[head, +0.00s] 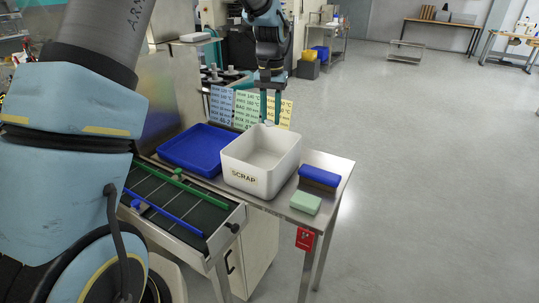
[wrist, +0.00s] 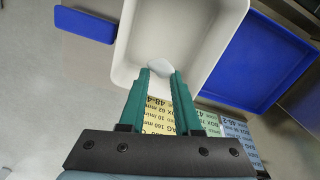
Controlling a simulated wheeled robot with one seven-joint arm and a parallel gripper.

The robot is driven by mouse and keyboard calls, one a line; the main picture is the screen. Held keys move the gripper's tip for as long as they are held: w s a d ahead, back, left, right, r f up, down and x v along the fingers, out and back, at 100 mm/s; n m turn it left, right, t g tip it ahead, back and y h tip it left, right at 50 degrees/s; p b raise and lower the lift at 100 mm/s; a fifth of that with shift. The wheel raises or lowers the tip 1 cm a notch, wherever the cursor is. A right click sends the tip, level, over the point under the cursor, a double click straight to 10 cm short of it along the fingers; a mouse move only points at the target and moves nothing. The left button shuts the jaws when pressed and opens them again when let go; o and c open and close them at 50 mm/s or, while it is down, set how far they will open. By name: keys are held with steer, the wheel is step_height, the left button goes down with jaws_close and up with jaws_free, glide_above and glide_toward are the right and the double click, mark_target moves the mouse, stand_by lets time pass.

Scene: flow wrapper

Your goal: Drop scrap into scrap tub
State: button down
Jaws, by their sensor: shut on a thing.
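The scrap tub (head: 251,182) is a white open box labelled SCRAP on the steel table. It also shows in the wrist view (wrist: 205,38). My gripper (head: 269,119) points down at the tub's far side, with its green fingers above the rim. In the wrist view its fingertips (wrist: 160,73) are closed on a small pale, whitish piece of scrap (wrist: 158,65). The piece appears over the tub's opening, near the rim. Its exact height above the tub is hard to tell. The visible inside of the tub looks empty.
A blue tray (head: 194,150) lies left of the tub. A blue and brown block (head: 319,177) and a pale green block (head: 305,203) lie to its right. Printed cards (head: 248,109) stand behind. A conveyor with green and blue rails (head: 168,212) is at front left.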

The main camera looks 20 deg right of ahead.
steer(key=shift+s+a+r, duration=0.4)
steer(key=shift+s+r, duration=0.15)
steer(key=shift+s+a+n, duration=0.1)
steer(key=shift+s+n, duration=0.1)
steer(key=shift+n, duration=0.1)
step_height(320, 180, down, 6)
steer(key=b, duration=0.4)
steer(key=c, duration=0.5)
jaws_free()
step_height(320, 180, up, 11)
steer(key=shift+f+b, duration=0.15)
steer(key=shift+b, duration=1.1)
